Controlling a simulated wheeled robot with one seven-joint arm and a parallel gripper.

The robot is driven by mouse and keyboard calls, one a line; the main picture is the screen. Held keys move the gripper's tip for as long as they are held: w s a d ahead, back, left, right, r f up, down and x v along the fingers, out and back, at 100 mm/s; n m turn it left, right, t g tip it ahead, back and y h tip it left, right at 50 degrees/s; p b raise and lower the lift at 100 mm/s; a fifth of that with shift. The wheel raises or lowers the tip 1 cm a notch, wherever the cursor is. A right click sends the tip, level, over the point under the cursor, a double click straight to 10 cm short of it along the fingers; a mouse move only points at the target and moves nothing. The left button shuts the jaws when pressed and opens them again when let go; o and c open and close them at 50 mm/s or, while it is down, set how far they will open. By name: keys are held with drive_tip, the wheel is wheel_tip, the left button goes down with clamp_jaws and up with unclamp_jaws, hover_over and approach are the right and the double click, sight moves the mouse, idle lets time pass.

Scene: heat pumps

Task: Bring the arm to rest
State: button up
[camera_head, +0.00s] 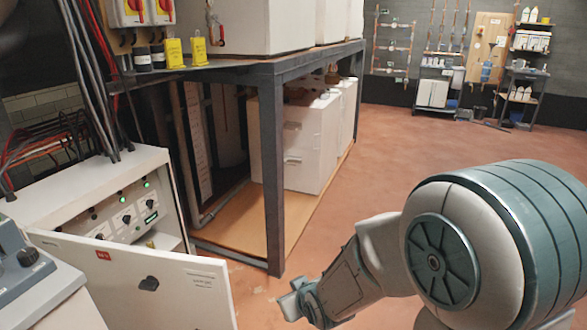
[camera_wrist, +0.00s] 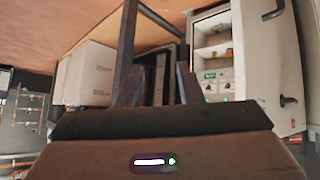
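My arm enters the head view from the lower right, its large grey and teal joint nearest the camera. It reaches left, with my gripper (camera_head: 291,301) low at the bottom middle, over the floor to the right of the open cabinet door (camera_head: 150,285). In the wrist view my gripper (camera_wrist: 158,85) shows two dark fingers with a clear gap between them and nothing held. Beyond the fingers, the metal rack and the white cabinet (camera_wrist: 215,50) appear in a rotated view. The gripper looks apart from both.
The white control cabinet (camera_head: 90,205) stands open at left with lit green lamps. A dark metal rack (camera_head: 271,170) holds large white units (camera_head: 300,140). A grey device (camera_head: 25,265) sits at lower left. The reddish floor (camera_head: 410,150) is clear toward the back shelves (camera_head: 525,80).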

drive_tip(key=s+d+r+m+g+h+p, duration=0.1)
drive_tip(key=s+d+r+m+g+p, duration=0.1)
drive_tip(key=r, duration=0.6)
drive_tip(key=s+d+r+m+g+h+p, duration=0.1)
drive_tip(key=s+d+r+m+p, duration=0.1)
drive_tip(key=s+d+r+p, duration=0.3)
drive_tip(key=s+d+r+m+g+h+p, duration=0.1)
drive_tip(key=s+d+r+m+g+p, duration=0.1)
drive_tip(key=s+d+r+p, duration=0.2)
drive_tip(key=s+d+r, duration=0.3)
drive_tip(key=s+r, duration=0.2)
drive_tip(key=r, duration=0.1)
drive_tip(key=shift+s+d+r+m+g, duration=0.25)
drive_tip(key=shift+s+r+m+g, duration=0.05)
drive_tip(key=shift+s+r, duration=0.1)
drive_tip(key=shift+a, duration=0.1)
